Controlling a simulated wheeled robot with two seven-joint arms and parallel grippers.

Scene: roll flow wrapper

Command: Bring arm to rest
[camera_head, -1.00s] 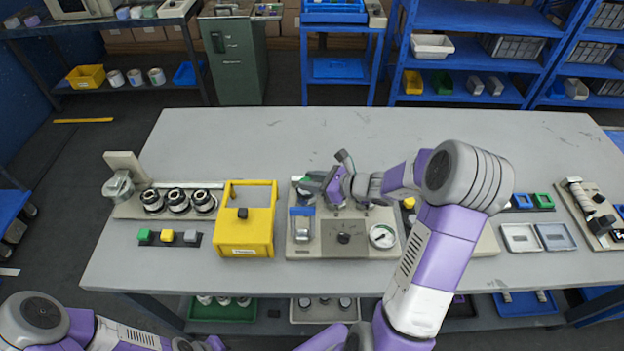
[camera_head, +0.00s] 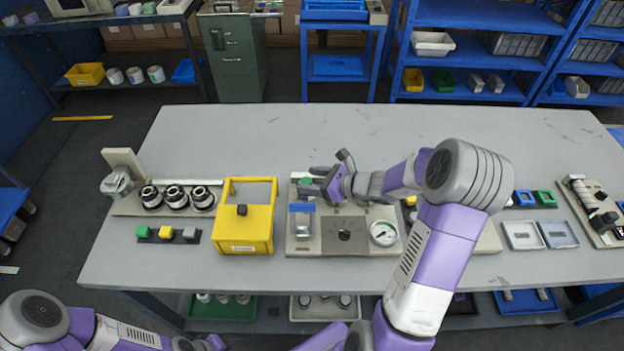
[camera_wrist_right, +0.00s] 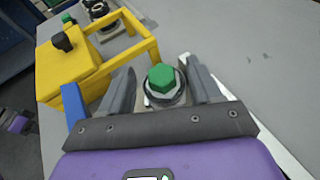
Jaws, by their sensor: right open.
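My right arm reaches over the table (camera_head: 450,130) to a beige panel (camera_head: 296,248) at its middle. My right gripper (camera_head: 312,180) is open at the panel's back left. In the right wrist view a green hexagonal knob (camera_wrist_right: 161,79) on a dark round collar lies between the open fingers, apart from both; the gripper also shows there (camera_wrist_right: 160,85). My left arm is at the lower left; its gripper (camera_head: 208,344) is small and partly cut off by the bottom edge, so its jaws cannot be made out.
A yellow frame box (camera_head: 245,232) stands just left of the panel. A gauge (camera_head: 383,233) and a blue-topped clear part (camera_head: 302,222) are on the panel. Black round parts (camera_head: 176,197) stand farther left. The table's back strip is clear.

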